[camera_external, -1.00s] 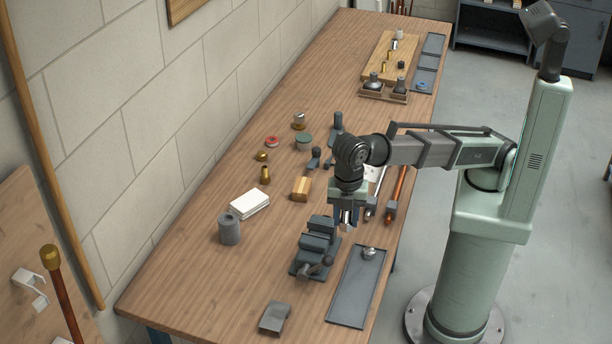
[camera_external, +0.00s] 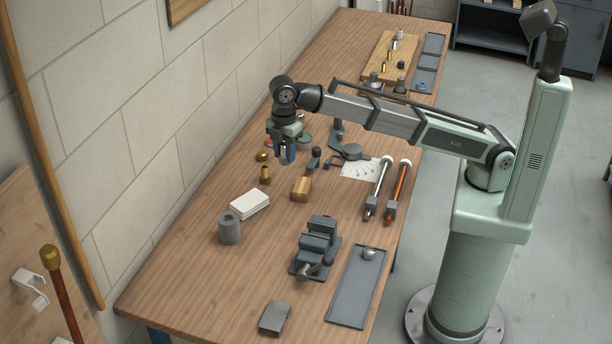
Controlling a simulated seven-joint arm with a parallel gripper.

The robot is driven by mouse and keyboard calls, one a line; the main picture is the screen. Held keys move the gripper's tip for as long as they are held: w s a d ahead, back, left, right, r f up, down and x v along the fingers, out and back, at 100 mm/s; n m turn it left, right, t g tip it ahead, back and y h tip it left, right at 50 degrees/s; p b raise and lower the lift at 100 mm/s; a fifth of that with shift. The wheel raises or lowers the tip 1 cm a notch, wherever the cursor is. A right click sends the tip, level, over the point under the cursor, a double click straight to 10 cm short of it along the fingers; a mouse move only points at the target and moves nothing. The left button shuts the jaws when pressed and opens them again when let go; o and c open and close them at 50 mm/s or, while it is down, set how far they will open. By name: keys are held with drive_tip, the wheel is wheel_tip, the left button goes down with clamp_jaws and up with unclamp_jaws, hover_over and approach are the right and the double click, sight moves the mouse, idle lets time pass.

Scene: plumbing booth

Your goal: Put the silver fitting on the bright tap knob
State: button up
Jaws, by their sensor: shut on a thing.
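My gripper (camera_external: 286,158) is shut and hangs above the far left part of the workbench, fingers pointing down. The silver fitting is between its fingers, mostly hidden by them at this size. A bright, rounded silver piece (camera_external: 369,254) lies in the dark tray near the bench's right edge, well away from my gripper. I cannot tell for sure which piece is the bright tap knob. A small silver-topped piece farther back on the bench is hidden behind my gripper.
A dark vise (camera_external: 316,247) stands left of the tray (camera_external: 346,311). A grey cylinder (camera_external: 229,229), white block (camera_external: 250,205), wooden block (camera_external: 301,189) and brass fitting (camera_external: 265,175) sit nearby. Two pipes (camera_external: 377,188) (camera_external: 397,192) lie at right.

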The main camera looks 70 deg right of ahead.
drive_tip(key=w+d+m, duration=0.2)
drive_tip(key=w+d, duration=0.5)
drive_tip(key=d, duration=0.6)
drive_tip(key=m, duration=0.7)
hover_over(299, 114)
drive_tip(key=shift+w+d+f, duration=0.1)
drive_tip(key=shift+d+f, duration=0.05)
drive_tip(key=shift+f, duration=7.35)
drive_tip(key=shift+f, duration=0.1)
drive_tip(key=o, duration=1.1)
drive_tip(key=shift+o, duration=0.2)
